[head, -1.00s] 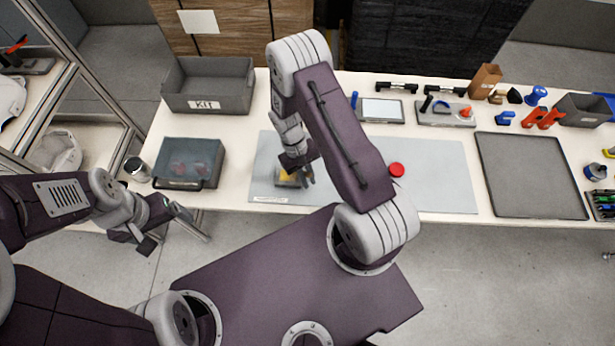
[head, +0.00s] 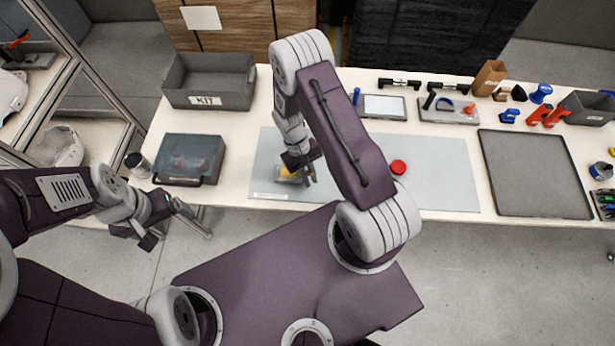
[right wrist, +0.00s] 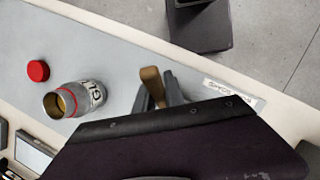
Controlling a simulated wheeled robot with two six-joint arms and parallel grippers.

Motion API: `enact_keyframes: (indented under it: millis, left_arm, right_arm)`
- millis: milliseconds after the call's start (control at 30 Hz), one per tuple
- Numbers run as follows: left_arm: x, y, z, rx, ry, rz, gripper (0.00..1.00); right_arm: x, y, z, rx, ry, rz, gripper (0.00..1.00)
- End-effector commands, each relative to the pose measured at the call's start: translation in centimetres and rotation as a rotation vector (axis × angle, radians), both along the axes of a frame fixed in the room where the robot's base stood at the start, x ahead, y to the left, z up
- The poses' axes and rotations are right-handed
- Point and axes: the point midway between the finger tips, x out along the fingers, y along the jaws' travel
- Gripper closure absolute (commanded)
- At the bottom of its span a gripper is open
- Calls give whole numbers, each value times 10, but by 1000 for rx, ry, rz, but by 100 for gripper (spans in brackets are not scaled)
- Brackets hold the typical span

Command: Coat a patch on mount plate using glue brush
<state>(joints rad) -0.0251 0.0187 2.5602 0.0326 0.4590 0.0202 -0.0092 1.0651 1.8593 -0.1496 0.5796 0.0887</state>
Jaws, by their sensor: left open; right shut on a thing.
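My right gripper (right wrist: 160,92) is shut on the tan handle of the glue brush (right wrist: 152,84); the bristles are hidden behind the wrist. In the head view the right gripper (head: 307,174) is low over the left part of the grey mat. An open glue jar (right wrist: 75,98) stands on the mat in the right wrist view. My left gripper (head: 166,224) is open and empty, off the table's front edge.
A red cap (head: 398,167) lies on the grey mat (head: 447,180). A clear-lidded case (head: 188,158) and a KIT bin (head: 208,82) stand at left. An empty dark tray (head: 535,175) is at right. Several tools line the back edge.

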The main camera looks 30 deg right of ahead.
Motion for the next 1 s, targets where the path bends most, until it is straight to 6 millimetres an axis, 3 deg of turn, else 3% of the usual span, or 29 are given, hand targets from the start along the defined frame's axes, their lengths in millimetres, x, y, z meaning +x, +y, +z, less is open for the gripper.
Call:
enact_keyframes:
  millis: [133, 700, 1000]
  left_arm:
    - [0, 0, 14, 0, 0, 0, 13]
    - [0, 0, 55, 0, 0, 0, 13]
    - [0, 0, 60, 0, 0, 0, 13]
  right_arm:
    - [1, 0, 24, 0, -4, 0, 100]
    - [3, 0, 74, 0, -1, 0, 100]
    - [3, 0, 81, 0, 0, 0, 100]
